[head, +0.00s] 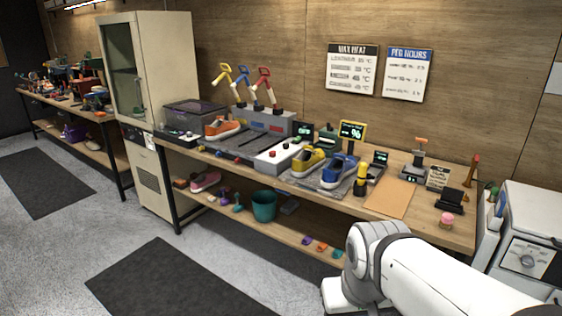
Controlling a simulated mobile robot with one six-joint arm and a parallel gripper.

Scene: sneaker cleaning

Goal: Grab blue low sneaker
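A blue low sneaker (340,172) with a pale sole sits on a grey mat on the workbench, right of the bench's middle. A yellow sneaker (309,162) stands close to its left. A small yellow-and-black upright item (361,181) stands close to its right. My white arm reaches in from the lower right, in front of the bench and apart from the sneaker. My gripper does not show in this view.
The wooden bench (404,186) also bears an orange sneaker (221,128), a white control box (284,153) and small displays. A tan sheet (398,199) lies flat at right. The lower shelf holds a teal bucket (264,205) and a pink shoe (205,181).

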